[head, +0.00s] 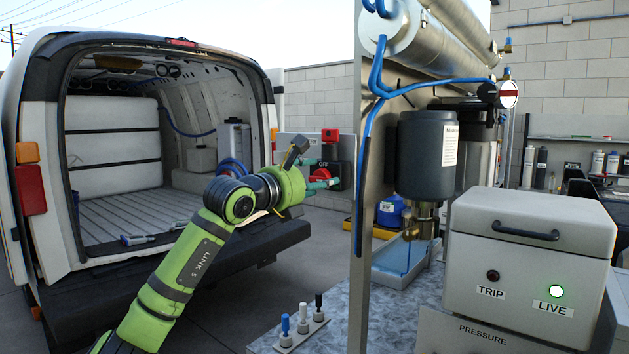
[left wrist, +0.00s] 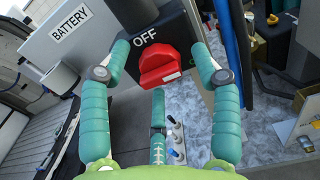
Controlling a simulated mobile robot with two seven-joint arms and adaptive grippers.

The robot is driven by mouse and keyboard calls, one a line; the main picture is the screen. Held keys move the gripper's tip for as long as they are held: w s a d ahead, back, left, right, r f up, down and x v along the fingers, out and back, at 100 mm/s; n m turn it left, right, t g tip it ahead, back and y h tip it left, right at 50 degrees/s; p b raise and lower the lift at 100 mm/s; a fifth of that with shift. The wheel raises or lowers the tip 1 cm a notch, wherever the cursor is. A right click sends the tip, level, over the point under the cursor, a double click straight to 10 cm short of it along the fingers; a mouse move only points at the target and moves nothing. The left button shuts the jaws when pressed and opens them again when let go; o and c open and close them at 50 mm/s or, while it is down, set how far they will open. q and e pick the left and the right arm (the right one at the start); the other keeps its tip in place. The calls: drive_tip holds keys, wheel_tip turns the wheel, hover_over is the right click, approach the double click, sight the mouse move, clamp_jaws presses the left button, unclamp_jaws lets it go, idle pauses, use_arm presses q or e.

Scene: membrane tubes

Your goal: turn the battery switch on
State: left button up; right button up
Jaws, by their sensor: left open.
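The battery switch is a red knob (left wrist: 158,66) on a dark box in the left wrist view, with the word OFF above it. It also shows in the head view as a small red patch (head: 318,174), partly covered by my fingers. A BATTERY label (left wrist: 72,24) is on the pale panel beside it. My left gripper (left wrist: 160,62) is open, its teal fingers spread around the knob, two at the sides and one below. It also shows in the head view (head: 321,174). I cannot tell whether any finger touches the knob. My right gripper is not in view.
A white van (head: 40,225) stands open behind my left arm. A metal post (head: 362,220) and pipework rise right of the switch. A grey box (head: 530,250) with TRIP and a lit LIVE lamp sits on the bench. Several small toggles (head: 303,320) stand at the bench's front.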

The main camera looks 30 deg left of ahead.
use_arm(q)
drive_tip(key=s, duration=1.2)
drive_tip(key=shift+a, duration=0.45)
drive_tip(key=shift+w+f, duration=0.1)
